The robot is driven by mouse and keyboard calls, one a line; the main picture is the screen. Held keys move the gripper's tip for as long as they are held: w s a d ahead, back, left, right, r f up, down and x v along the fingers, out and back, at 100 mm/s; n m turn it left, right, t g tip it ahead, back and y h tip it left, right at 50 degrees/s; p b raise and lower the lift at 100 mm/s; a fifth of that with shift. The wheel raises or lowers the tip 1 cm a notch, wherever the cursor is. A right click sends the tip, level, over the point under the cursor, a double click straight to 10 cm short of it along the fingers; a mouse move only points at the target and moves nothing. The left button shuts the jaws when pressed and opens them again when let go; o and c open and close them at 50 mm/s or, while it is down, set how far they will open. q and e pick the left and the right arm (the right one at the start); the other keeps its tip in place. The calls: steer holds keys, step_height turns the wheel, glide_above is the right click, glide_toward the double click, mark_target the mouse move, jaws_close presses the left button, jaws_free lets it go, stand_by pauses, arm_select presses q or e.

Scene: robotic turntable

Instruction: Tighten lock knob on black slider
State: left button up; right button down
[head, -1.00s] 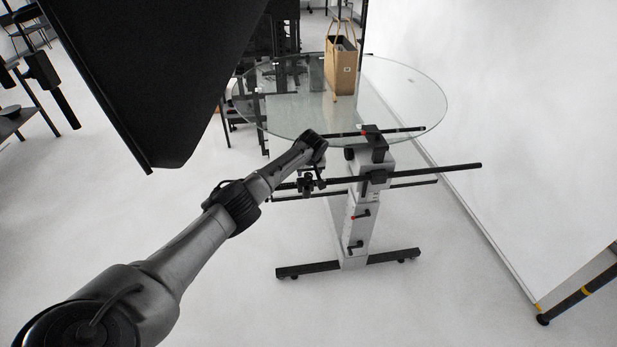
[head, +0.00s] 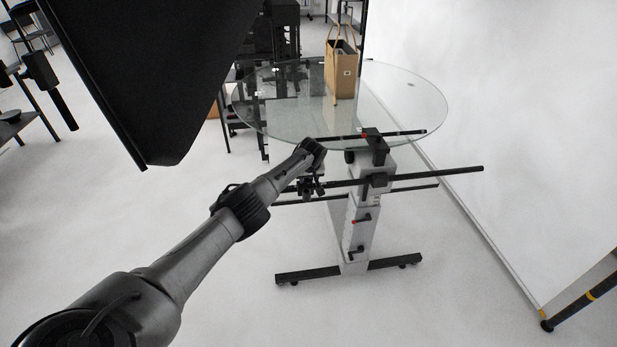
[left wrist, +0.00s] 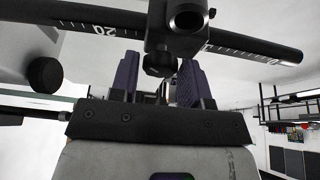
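The black slider (left wrist: 183,22) sits on a black rail with white scale marks, across the top of the left wrist view. Its dark lock knob (left wrist: 160,64) hangs below it. My left gripper (left wrist: 159,74) is just under the slider, its two purplish fingers apart on either side of the knob. A gap seems to show between the knob and each finger. In the head view the slider (head: 308,188) is small, near the left end of the lower rail. My left wrist (head: 312,149) is beside it and partly hides the gripper. My right gripper is not in view.
The round glass tabletop (head: 400,100) carries a brown paper bag (head: 346,70). Its grey stand (head: 362,222) has red-tipped levers and a black foot. Other black rails (head: 430,172) stick out around the slider.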

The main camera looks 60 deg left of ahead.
arm_select(q)
steer(key=c, duration=0.6)
steer(key=shift+o, duration=0.2)
steer(key=shift+r+m+t+p, duration=0.1)
steer(key=shift+m+t+p, duration=0.2)
steer(key=shift+m+p, duration=0.5)
steer(key=shift+m+h, duration=0.4)
steer(key=shift+m, duration=0.4)
steer(key=shift+s+m+t+h+p, duration=0.1)
steer(key=shift+m+t+h+p, duration=0.3)
steer(key=shift+m, duration=0.8)
steer(key=shift+a+m+t+h+b, duration=0.1)
steer(key=shift+m+t+h+b, duration=0.3)
steer(key=shift+m, duration=1.2)
steer(key=shift+b, duration=0.3)
steer(key=o, duration=0.9)
